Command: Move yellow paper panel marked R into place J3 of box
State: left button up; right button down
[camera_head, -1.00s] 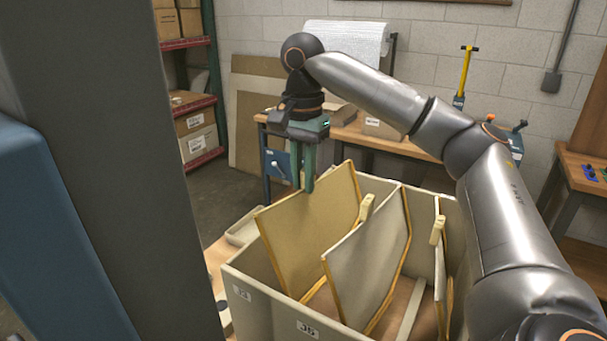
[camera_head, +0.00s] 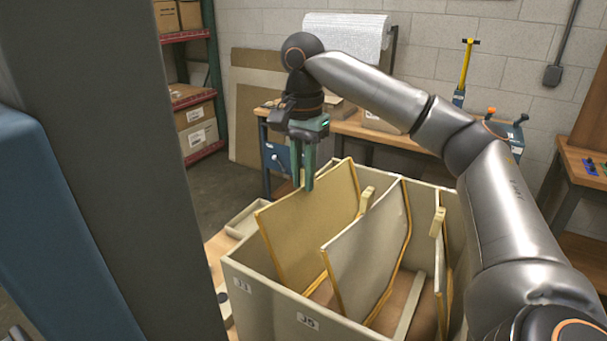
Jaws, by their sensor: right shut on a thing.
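The yellow paper panel (camera_head: 305,235) has an orange-yellow edge and stands tilted in the left part of the box (camera_head: 262,301), at the end labelled J3 (camera_head: 242,286). My right gripper (camera_head: 303,187) points down and is shut on the panel's top edge. My left gripper is not in view.
A second, paler panel (camera_head: 368,250) with a yellow edge leans in the box just right of the held one, near label J5 (camera_head: 307,321). A workbench (camera_head: 350,132) is behind.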

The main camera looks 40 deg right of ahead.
jog(key=shift+f+p, duration=0.5)
jog(key=shift+f, duration=0.05)
dwell(0.8)
dwell(0.4)
jog(key=c, duration=1.3)
grip_release()
jog(key=o, duration=0.5)
jog(key=shift+o, duration=0.2)
notch_tip(320, 180, up, 6)
jog(key=shift+r+p, duration=0.1)
jog(key=shift+p, duration=0.8)
notch_tip(320, 180, up, 6)
jog(key=shift+r, duration=0.15)
